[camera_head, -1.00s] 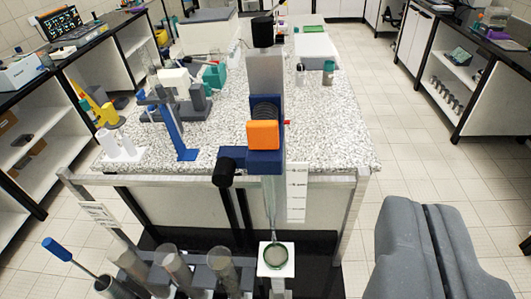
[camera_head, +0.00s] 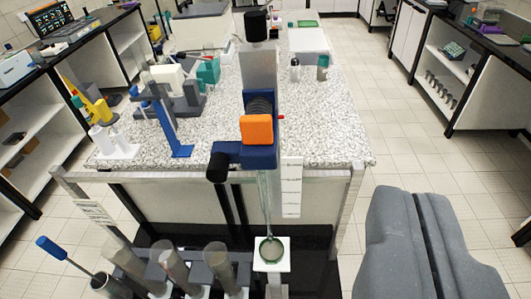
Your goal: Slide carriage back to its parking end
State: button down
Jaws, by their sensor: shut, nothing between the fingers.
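The carriage is a dark blue block (camera_head: 262,156) with an orange front piece (camera_head: 257,130) and a black knob (camera_head: 217,168) at its lower left. It sits partway up a grey upright rail (camera_head: 259,70), below the black cap (camera_head: 256,25) at the top. A thin glass rod hangs below it to a small round sieve dish (camera_head: 270,251) on a white plate. A small red pointer shows at the carriage's right. My gripper (camera_head: 413,192) is the grey pair of fingers at the lower right, shut and empty. It is clear of the carriage, to its right in the picture.
Glass tubes (camera_head: 219,266) and a blue-handled tool (camera_head: 50,247) stand at the lower left. A white scale label (camera_head: 291,187) hangs right of the rod. Behind is a speckled bench (camera_head: 318,140) with apparatus at left. Open tiled floor (camera_head: 405,130) lies at right.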

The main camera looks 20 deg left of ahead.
jog(key=c, duration=1.1)
grip_release()
jog(key=shift+o, duration=0.2)
jog(key=t+b, duration=0.3)
jog(key=b, duration=0.7)
send_near(252, 28)
jog(key=w+p, duration=0.8)
jog(key=w, duration=0.3)
jog(key=shift+w+r, duration=0.15)
jog(key=shift+w, duration=0.1)
jog(key=shift+w+p, duration=0.95)
jog(key=shift+w, duration=0.15)
